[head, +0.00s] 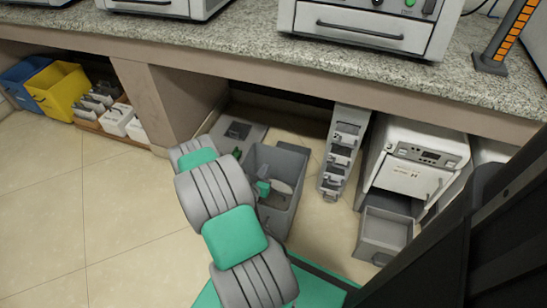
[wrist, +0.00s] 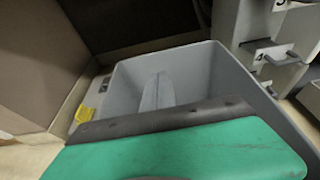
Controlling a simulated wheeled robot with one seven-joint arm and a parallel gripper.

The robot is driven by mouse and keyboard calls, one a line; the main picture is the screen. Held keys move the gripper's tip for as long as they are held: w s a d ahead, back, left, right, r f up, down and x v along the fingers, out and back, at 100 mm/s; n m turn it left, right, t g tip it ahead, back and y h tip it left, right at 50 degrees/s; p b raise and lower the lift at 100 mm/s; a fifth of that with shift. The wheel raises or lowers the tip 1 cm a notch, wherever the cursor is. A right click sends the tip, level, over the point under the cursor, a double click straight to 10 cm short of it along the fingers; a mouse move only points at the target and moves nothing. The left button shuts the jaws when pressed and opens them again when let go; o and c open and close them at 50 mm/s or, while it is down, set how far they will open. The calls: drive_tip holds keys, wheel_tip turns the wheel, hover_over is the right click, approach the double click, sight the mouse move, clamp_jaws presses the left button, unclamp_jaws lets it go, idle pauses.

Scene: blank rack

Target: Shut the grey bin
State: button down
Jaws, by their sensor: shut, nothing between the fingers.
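The grey bin (head: 292,165) stands on the floor under the counter, with its top open and its inside showing. A flat grey panel (head: 240,133) with a darker patch lies behind it to the left; I cannot tell whether it is the bin's lid. My gripper (wrist: 158,92) is shut and empty, its pale fingers pointing into the mouth of the bin in the wrist view. The bin's grey walls (wrist: 225,85) surround the fingers there.
A narrow grey rack (head: 343,150) stands right of the bin. Beyond it is a white appliance (head: 415,160) with a grey drawer (head: 385,232) pulled out low. A counter support (head: 170,105) rises at the left. The counter (head: 230,42) overhangs the bin. Floor (head: 90,210) is clear at left.

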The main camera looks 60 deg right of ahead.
sight(276, 149)
drive_tip(key=b+x, duration=0.1)
drive_tip(key=x, duration=0.2)
drive_tip(key=b+x, duration=0.1)
drive_tip(key=x, duration=0.3)
drive_tip(key=r+b+x, duration=0.1)
drive_tip(key=x, duration=0.3)
drive_tip(key=shift+d+f, duration=0.1)
drive_tip(key=shift+d, duration=0.25)
drive_tip(key=shift+a, duration=0.1)
